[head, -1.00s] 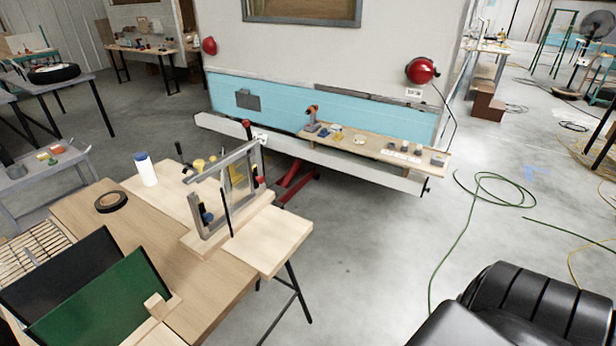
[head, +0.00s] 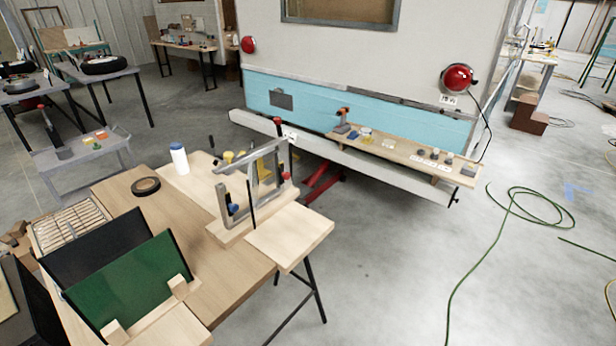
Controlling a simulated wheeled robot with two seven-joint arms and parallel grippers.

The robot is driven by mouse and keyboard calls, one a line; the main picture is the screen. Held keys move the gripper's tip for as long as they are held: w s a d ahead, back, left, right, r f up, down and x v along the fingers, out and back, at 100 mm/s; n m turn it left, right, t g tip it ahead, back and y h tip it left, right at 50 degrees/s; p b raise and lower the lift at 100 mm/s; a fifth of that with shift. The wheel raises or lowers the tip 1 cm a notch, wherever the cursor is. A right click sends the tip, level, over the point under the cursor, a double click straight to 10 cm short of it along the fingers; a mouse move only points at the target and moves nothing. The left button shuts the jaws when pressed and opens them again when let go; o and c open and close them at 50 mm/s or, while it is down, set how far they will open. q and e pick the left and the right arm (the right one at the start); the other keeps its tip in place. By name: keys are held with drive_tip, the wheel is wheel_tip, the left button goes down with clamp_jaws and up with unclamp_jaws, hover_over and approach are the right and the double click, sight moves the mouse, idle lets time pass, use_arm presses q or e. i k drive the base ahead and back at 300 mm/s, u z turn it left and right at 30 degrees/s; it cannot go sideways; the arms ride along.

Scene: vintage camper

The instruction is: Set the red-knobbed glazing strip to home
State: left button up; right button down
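A grey metal window frame (head: 263,158) stands upright in a wooden base (head: 225,232) on the workbench. A red knob (head: 286,176) shows at its right side, and another red knob (head: 278,121) tops a dark upright part behind it. A blue knob (head: 234,208) sits low at the left, and a yellow knob (head: 228,157) shows behind the frame. A thin black upright strip (head: 251,205) stands at the front. I cannot tell which part is the red-knobbed strip or how it is seated. Neither gripper is in view.
The workbench (head: 130,200) also holds a green panel (head: 125,288), a black tape roll (head: 146,186) and a white bottle (head: 180,160). The camper wall (head: 350,60) stands behind, with a loaded wooden shelf (head: 405,152). Floor (head: 400,260) right of the bench is open; a green hose (head: 480,250) lies there.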

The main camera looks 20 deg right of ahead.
sight(283, 176)
drive_tip(key=z, duration=0.35)
drive_tip(key=k, duration=1.3)
drive_tip(key=z, duration=0.75)
drive_tip(key=i, duration=0.7)
drive_tip(key=z, duration=0.95)
drive_tip(key=i, duration=0.8)
drive_tip(key=u, duration=0.55)
drive_tip(key=i, duration=0.95)
drive_tip(key=u, duration=0.8)
